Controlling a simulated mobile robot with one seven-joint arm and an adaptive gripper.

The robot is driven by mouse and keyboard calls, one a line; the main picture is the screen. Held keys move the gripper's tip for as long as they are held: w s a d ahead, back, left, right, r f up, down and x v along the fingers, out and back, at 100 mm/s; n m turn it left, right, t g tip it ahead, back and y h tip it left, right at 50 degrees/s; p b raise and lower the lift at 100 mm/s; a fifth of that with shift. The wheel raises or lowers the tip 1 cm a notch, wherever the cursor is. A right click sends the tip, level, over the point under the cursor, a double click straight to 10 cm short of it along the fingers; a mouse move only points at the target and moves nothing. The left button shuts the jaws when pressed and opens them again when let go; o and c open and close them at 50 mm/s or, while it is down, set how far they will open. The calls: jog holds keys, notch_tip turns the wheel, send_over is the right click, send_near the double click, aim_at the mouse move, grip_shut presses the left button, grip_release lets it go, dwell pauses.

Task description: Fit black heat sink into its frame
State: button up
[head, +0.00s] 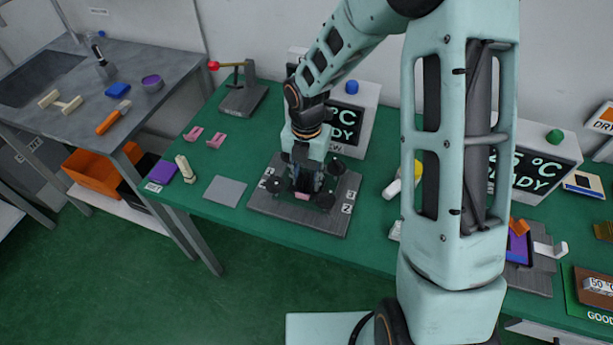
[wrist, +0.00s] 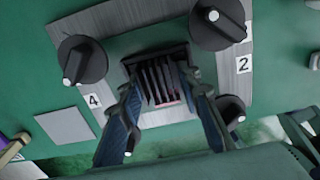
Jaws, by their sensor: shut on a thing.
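The black finned heat sink (wrist: 158,80) is upright between my gripper's two fingers in the wrist view. My gripper (wrist: 160,92) is shut on it, one finger at each side. It also shows from above in the head view, where my gripper (head: 304,186) is low over the middle of the grey fixture plate (head: 262,203) and mostly hides the heat sink. Black knobs stand around it on the plate, such as the upper left one (wrist: 82,60) and the upper right one (wrist: 216,27). The heat sink is at the frame between them; I cannot tell whether it is fully seated.
A flat grey pad (head: 225,191) lies left of the fixture. Pink clamps (head: 193,134) and a red-handled lever fixture (head: 243,93) stand farther back. A display box (head: 352,118) is close behind. The green table is clear in front of the pad.

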jog(key=o, duration=1.2)
jog(key=shift+c, duration=0.2)
jog(key=shift+r, duration=0.15)
notch_tip(320, 180, up, 12)
